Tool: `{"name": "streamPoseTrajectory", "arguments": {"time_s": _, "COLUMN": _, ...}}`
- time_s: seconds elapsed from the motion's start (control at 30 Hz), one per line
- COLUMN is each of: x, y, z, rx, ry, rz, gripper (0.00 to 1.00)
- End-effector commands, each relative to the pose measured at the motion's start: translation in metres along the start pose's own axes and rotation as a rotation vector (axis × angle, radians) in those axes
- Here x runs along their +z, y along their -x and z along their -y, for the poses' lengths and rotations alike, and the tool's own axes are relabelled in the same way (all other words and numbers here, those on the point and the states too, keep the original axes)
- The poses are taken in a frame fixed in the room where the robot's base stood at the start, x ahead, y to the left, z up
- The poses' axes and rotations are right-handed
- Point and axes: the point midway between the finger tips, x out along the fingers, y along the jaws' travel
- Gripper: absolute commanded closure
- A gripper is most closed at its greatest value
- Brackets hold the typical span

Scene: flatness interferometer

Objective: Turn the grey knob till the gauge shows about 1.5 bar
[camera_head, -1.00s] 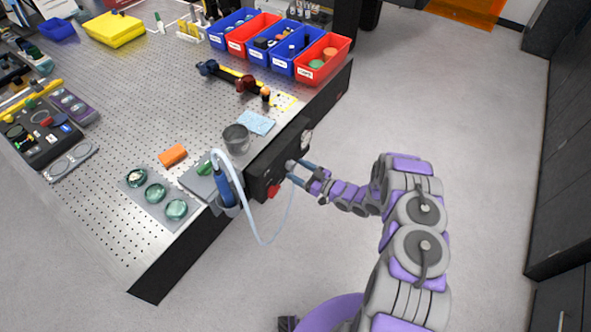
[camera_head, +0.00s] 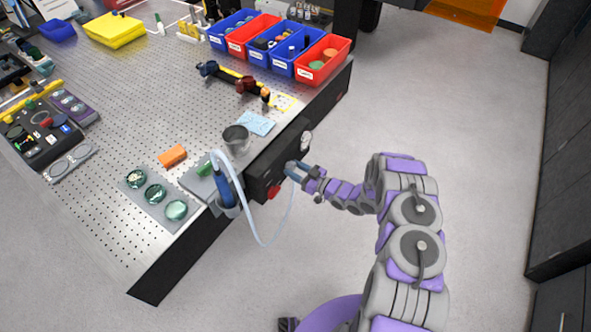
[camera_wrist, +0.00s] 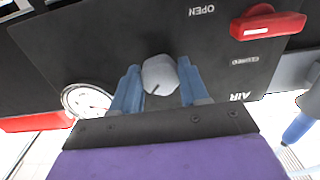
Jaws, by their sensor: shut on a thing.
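The grey knob (camera_wrist: 160,75) sticks out of a black panel (camera_wrist: 110,40) at the edge of the table. It has a dark pointer line on its face. My gripper (camera_wrist: 158,88) is shut on the knob, with one blue finger on each side of it. In the head view my gripper (camera_head: 292,169) reaches the panel from the right and mostly hides the knob. The round white gauge (camera_wrist: 88,102) is left of the knob in the wrist view; its reading is too small to tell. The gauge also shows in the head view (camera_head: 306,137).
A red lever (camera_wrist: 268,24) sits on the panel close to the knob, by the upside-down word OPEN. A blue tool with a pale hose (camera_head: 226,188) stands at the table corner, the hose hanging near my gripper. Bins (camera_head: 322,60) line the back; the floor right is clear.

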Motion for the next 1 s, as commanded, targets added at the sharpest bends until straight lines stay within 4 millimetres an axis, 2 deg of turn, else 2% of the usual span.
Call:
{"name": "streamPoseTrajectory", "arguments": {"time_s": 0.1, "x": -0.0002, "y": 0.0002, "z": -0.001, "rx": 0.002, "ry": 0.001, "rz": 0.0, "gripper": 0.86}}
{"name": "streamPoseTrajectory", "arguments": {"time_s": 0.23, "x": 0.0001, "y": 0.0004, "z": -0.0013, "rx": 0.003, "ry": -0.027, "rz": 0.0, "gripper": 0.86}}
{"name": "streamPoseTrajectory", "arguments": {"time_s": 0.6, "x": 0.0003, "y": 0.0001, "z": -0.0007, "rx": 0.002, "ry": -0.274, "rz": 0.0, "gripper": 0.86}}
{"name": "streamPoseTrajectory", "arguments": {"time_s": 0.9, "x": 0.0001, "y": 0.0002, "z": -0.0012, "rx": 0.003, "ry": -0.285, "rz": 0.0, "gripper": 0.86}}
{"name": "streamPoseTrajectory", "arguments": {"time_s": 0.93, "x": 0.0001, "y": 0.0002, "z": -0.0013, "rx": 0.004, "ry": -0.285, "rz": 0.0, "gripper": 0.55}}
{"name": "streamPoseTrajectory", "arguments": {"time_s": 1.0, "x": 0.0001, "y": 0.0002, "z": -0.0012, "rx": 0.003, "ry": -0.285, "rz": 0.0, "gripper": 0.48}}
